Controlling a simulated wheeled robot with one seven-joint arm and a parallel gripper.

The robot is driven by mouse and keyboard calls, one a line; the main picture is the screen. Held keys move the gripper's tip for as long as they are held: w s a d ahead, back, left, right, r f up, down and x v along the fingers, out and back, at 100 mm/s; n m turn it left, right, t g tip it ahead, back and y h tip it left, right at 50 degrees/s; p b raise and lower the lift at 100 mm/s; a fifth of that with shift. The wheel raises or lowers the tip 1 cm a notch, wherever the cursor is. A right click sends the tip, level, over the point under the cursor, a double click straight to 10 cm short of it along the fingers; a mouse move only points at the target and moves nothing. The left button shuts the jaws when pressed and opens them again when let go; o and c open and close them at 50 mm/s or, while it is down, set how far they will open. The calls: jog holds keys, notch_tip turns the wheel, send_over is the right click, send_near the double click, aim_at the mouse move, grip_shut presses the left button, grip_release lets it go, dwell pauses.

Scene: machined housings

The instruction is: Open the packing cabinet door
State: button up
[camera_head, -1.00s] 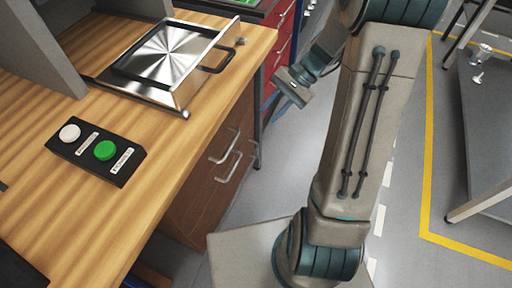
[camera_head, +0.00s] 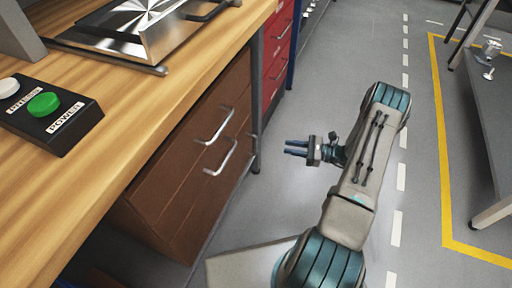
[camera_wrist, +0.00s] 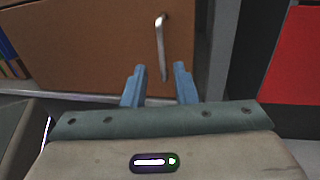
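The brown wooden cabinet (camera_head: 165,185) stands under the workbench, its front closed. Two silver bar handles show on it in the head view, an upper one (camera_head: 216,126) and a lower one (camera_head: 222,158). In the wrist view one silver handle (camera_wrist: 161,48) stands upright on a brown panel (camera_wrist: 95,45). My gripper (camera_head: 296,148) is right of the cabinet front, pointing toward it, with a clear gap. In the wrist view its two blue fingers (camera_wrist: 159,85) are apart and empty, and the handle appears between and beyond them.
The workbench top (camera_head: 140,110) carries a black button box (camera_head: 50,112) and a metal tray-like fixture (camera_head: 135,30). Red drawers (camera_head: 277,55) stand beyond the cabinet. A grey table (camera_head: 480,110) is at right. The floor around my gripper is clear.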

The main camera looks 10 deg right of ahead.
jog(key=b, duration=0.3)
send_over(256, 153)
jog(key=shift+w+f, duration=0.1)
jog(key=shift+w, duration=0.2)
grip_shut()
